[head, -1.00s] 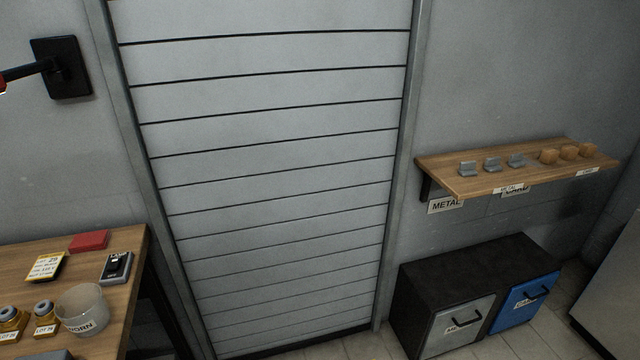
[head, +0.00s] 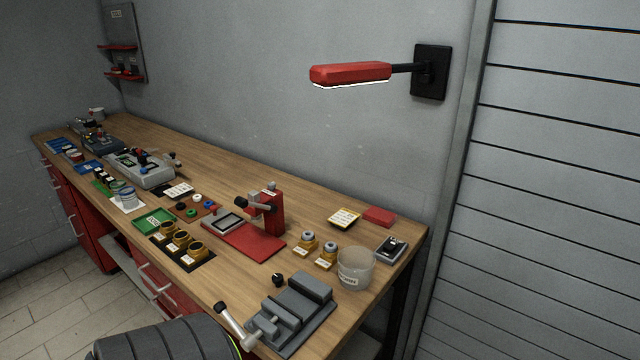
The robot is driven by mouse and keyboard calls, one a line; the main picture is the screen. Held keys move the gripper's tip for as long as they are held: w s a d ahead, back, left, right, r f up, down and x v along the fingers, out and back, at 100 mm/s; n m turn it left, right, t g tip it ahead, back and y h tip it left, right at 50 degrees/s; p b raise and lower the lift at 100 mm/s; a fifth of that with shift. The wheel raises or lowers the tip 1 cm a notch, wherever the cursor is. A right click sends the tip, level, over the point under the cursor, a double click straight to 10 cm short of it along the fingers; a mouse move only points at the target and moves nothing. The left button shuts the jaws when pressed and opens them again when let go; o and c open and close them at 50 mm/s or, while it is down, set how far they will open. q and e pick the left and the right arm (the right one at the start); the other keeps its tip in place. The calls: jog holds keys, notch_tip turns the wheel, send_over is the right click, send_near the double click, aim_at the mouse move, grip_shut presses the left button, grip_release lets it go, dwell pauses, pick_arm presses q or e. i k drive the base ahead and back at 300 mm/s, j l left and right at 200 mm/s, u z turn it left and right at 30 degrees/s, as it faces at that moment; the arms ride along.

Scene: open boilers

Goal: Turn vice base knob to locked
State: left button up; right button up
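The grey vice (head: 290,308) sits at the near right end of the wooden workbench. Its handle bar (head: 228,320) has a pale end and sticks out at the left, toward the bench's front edge. A small black knob (head: 277,279) stands up beside the vice on its far left side; it may be the base knob, but its marks are too small to read. Neither gripper shows in the head view. A dark rounded part at the bottom edge looks like part of my own arm.
A red press (head: 265,215) stands behind the vice, left of two brass lot pieces. A clear cup (head: 356,267) is right of the vice. A red lamp (head: 350,74) juts from the wall above. Floor is clear at the lower left.

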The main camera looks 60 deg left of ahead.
aim_at(277, 278)
jog(key=u, duration=1.9)
